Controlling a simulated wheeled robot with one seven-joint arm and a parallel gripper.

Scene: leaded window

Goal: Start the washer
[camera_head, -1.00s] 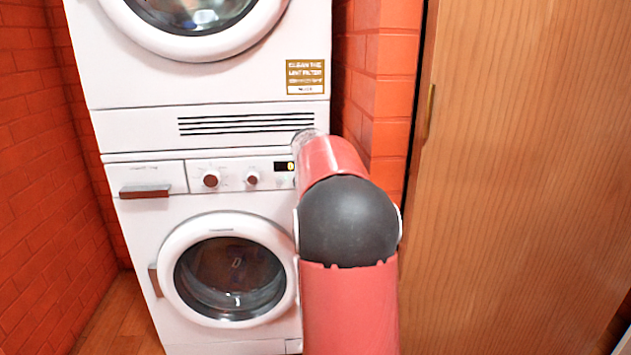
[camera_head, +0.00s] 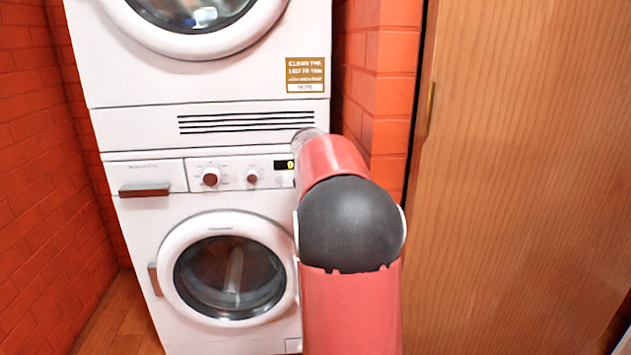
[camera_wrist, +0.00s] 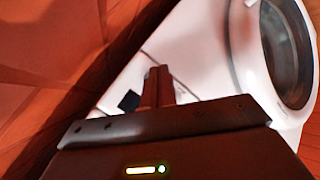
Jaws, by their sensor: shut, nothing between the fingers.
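The white washer (camera_head: 140,218) is the lower machine in the head view, with its round door (camera_head: 229,268) closed. Its control panel holds two brown-centred knobs (camera_head: 210,177) and a small dark display (camera_head: 283,165) with a yellow mark. The panel's right end is hidden behind my arm. In the wrist view my gripper (camera_wrist: 158,76) is shut and empty, its fingers in front of the panel beside the dark display (camera_wrist: 129,101). I cannot tell if the fingertips touch the panel. The washer door (camera_wrist: 285,52) shows at the right there.
A white dryer (camera_head: 130,85) stands on top of the washer. An orange brick wall (camera_head: 35,170) is on the left and a brick pillar (camera_head: 390,100) on the right. A tall wooden door (camera_head: 520,180) fills the right side.

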